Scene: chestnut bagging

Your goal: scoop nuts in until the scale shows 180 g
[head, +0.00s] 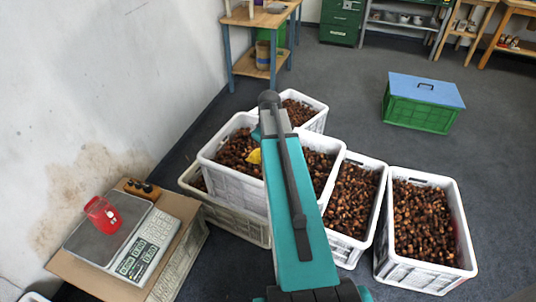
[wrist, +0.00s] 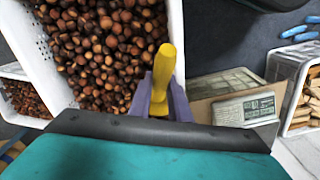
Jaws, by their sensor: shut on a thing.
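The scale (head: 118,240) stands on a cardboard-topped crate at the left in the head view; its reading is too small to read. A red bag or container (head: 103,214) sits on its plate. A yellow scoop (head: 254,156) shows beside my arm over a white crate of nuts. In the wrist view my purple-fingered gripper (wrist: 162,98) is shut on the yellow scoop's handle (wrist: 164,66), at the edge of a crate full of brown nuts (wrist: 110,45). The scoop's bowl is hidden, so I cannot tell whether it holds nuts.
Several white crates of nuts stand close together, one (head: 464,235) at the right. A dark block with round knobs (head: 142,188) lies behind the scale. A green crate with a blue lid (head: 425,92) stands at the back right. Grey floor is free around it.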

